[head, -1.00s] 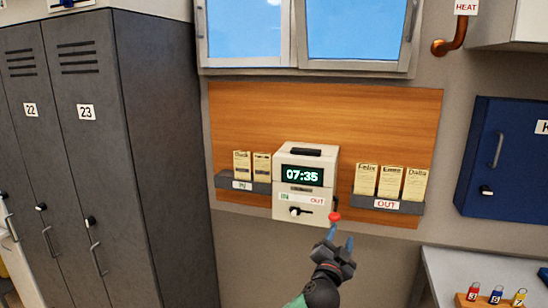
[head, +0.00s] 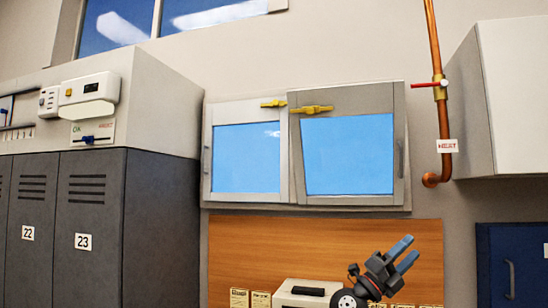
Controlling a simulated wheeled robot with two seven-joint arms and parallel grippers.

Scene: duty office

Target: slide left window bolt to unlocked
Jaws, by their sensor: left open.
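The left window bolt (head: 273,104) is small and yellow, at the top right corner of the left window sash (head: 246,157). I cannot tell its locked state from this view. A second, larger yellow bolt (head: 312,110) is at the top left of the right sash (head: 348,202). My left gripper (head: 407,250) is open and empty, its two blue fingers pointing up and right. It shows in front of the wooden board, below and right of both bolts and well apart from them. My right gripper is not in view.
Grey lockers (head: 70,225) with a white cabinet on top stand at left. A copper pipe (head: 434,60) with a red-handled valve runs down right of the window, beside a white wall cabinet (head: 535,100). The time clock (head: 300,292) is below the window.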

